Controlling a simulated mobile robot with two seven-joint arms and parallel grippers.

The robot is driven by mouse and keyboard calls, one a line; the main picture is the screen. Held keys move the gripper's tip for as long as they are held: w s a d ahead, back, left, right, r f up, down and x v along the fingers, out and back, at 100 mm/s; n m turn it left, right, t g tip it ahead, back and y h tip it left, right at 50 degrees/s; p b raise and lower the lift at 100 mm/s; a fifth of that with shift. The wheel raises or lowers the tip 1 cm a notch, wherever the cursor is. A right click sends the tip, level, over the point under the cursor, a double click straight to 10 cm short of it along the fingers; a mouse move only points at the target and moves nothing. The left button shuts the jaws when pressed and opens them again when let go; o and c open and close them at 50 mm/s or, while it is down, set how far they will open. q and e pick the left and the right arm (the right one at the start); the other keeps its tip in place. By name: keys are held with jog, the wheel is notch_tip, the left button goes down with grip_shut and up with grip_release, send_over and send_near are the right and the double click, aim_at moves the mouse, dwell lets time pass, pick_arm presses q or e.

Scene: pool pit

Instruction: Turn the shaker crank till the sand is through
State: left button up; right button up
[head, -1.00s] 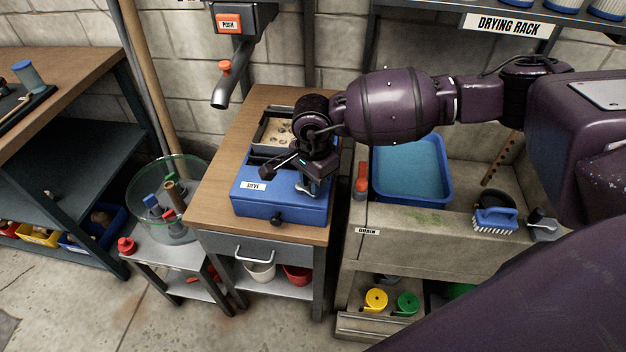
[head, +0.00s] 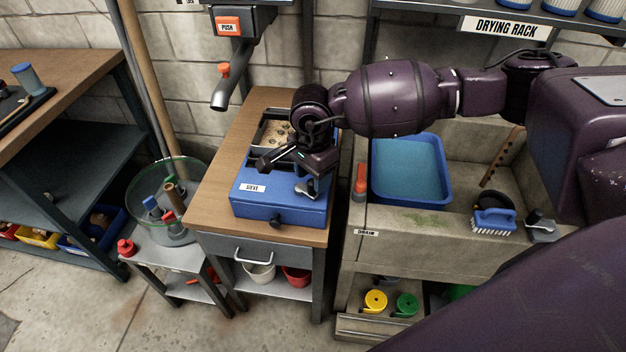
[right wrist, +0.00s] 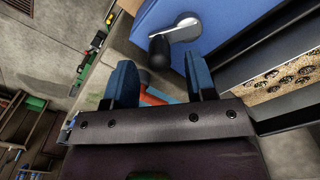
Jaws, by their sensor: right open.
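The blue sieve shaker (head: 245,205) sits on a wooden-topped bench. Its silver crank (head: 307,188) is on top near the right edge. In the right wrist view the crank (right wrist: 184,29) has a dark knob (right wrist: 158,48) at its end. Sand with dark pebbles lies in the sieve tray behind (head: 275,133), also seen in the right wrist view as sand (right wrist: 287,80). My right gripper (head: 287,165) is open above the shaker. In the right wrist view the gripper (right wrist: 162,85) is empty, with the knob apart from and beyond its fingers. My left gripper is out of view.
A tap (head: 224,92) hangs over the bench's left back. To the right is a stone sink with a blue water tub (head: 449,180), a red-handled tool (head: 360,182) and a brush (head: 493,222). The bench's left strip is clear.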

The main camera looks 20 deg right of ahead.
aim_at(312, 180)
notch_tip(312, 180, up, 8)
jog(key=shift+r+p, duration=0.25)
jog(key=shift+p, duration=0.05)
dwell(0.5)
